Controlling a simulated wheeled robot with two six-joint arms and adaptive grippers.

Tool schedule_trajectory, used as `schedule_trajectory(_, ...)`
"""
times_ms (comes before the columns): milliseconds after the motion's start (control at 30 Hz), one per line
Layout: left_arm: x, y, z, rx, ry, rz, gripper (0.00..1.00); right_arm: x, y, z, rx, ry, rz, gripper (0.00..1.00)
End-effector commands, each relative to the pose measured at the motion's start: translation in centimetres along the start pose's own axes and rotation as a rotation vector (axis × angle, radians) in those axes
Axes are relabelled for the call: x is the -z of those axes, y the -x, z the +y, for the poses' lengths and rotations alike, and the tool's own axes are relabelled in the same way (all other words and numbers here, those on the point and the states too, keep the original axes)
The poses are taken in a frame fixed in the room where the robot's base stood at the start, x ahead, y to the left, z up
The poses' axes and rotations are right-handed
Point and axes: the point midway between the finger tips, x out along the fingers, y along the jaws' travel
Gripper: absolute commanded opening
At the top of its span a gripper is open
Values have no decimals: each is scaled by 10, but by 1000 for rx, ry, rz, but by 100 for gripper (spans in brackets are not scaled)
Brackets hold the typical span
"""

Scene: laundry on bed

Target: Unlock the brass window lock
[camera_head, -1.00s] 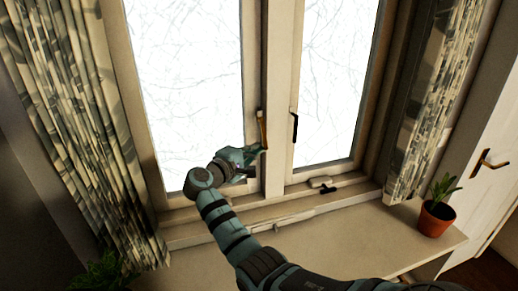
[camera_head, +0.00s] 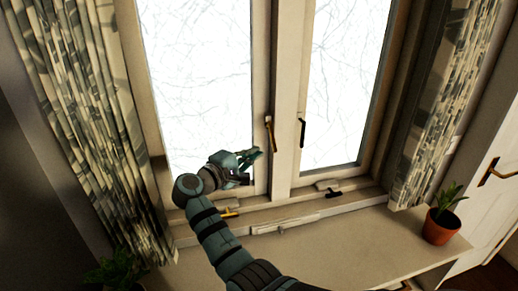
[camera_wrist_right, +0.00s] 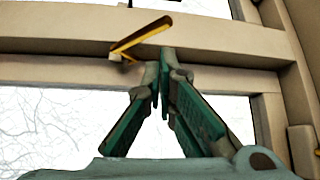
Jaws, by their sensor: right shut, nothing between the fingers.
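A brass lever handle (camera_head: 269,134) hangs nearly upright on the inner frame of the left window sash. In the right wrist view this brass handle (camera_wrist_right: 142,36) shows above the fingertips, slanting up to the right from its mount. A second small brass piece (camera_head: 229,213) lies on the bottom frame, partly behind my right arm. My right gripper (camera_head: 257,154) is left of and just below the brass handle's lower end. In the right wrist view its fingers (camera_wrist_right: 159,76) are shut with nothing held, and they look apart from the handle. My left gripper is not in view.
A black handle (camera_head: 302,132) is on the right sash, and a black latch (camera_head: 333,193) is on the bottom frame. A potted plant (camera_head: 441,225) stands at the sill's right end. Curtains (camera_head: 85,110) hang on both sides. The sill (camera_head: 340,245) between is mostly clear.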

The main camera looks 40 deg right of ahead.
Motion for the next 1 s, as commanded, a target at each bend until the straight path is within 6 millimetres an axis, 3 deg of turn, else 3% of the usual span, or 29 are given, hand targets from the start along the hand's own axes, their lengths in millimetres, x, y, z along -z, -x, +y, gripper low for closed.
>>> schedule_trajectory(100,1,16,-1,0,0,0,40,-1,20,15,2,-3,-5,0)
schedule_trajectory(300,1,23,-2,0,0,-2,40,-2,39,22,1,-3,-14,0)
schedule_trajectory(833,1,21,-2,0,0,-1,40,-2,40,21,1,-4,-15,0)
schedule_trajectory(933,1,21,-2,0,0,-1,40,-5,38,12,18,-10,-14,0)
schedule_trajectory(1000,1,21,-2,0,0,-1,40,-13,34,-13,70,-34,-7,0)
